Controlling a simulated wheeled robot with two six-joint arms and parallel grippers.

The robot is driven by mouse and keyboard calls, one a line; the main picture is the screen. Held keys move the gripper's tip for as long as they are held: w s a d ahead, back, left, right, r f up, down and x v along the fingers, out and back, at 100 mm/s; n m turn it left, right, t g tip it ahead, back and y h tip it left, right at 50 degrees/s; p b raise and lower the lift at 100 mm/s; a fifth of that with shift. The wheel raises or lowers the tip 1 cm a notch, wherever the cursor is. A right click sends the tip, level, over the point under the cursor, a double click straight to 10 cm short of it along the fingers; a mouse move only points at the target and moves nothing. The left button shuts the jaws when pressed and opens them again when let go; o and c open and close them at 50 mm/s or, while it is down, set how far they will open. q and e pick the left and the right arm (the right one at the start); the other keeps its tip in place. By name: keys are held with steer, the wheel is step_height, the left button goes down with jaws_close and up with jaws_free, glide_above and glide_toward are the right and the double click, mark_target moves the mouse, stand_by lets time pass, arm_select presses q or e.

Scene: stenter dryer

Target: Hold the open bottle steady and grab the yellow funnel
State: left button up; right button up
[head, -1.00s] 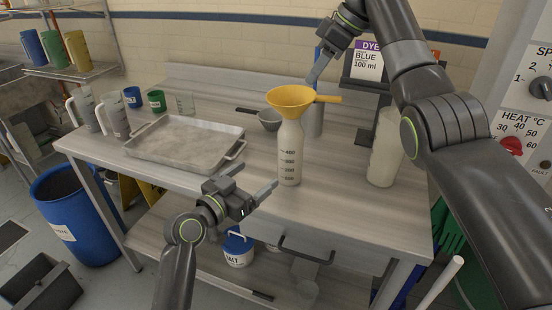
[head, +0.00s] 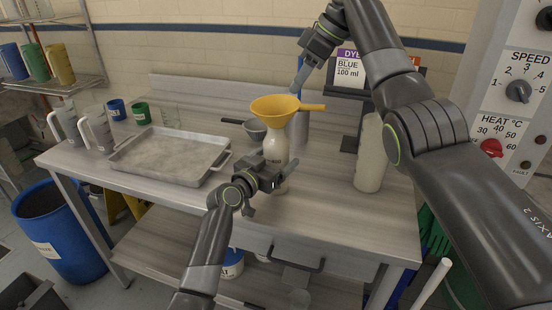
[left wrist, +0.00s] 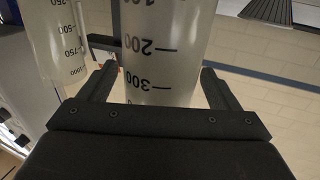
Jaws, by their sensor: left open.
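The open bottle (head: 274,148) is white with dark volume marks and stands upright on the table. The yellow funnel (head: 277,108) sits on its mouth, handle pointing right. My left gripper (head: 277,181) is at the bottle's lower part. In the left wrist view the bottle (left wrist: 163,50) is between the two open fingers of my left gripper (left wrist: 156,72), with gaps on both sides. My right gripper (head: 301,76) hangs above and behind the funnel handle, apart from it. Its jaw opening is not clear.
A metal tray (head: 168,183) lies left of the bottle. A grey scoop-like cup (head: 255,133) and a grey cylinder (head: 301,128) stand behind it. A larger translucent bottle (head: 370,160) stands to the right, near my right arm. The front right tabletop is clear.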

arm_select(q)
steer(key=shift+w+d, duration=0.2)
steer(key=shift+c, duration=0.2)
steer(key=c, duration=1.2)
steer(key=shift+o, duration=0.2)
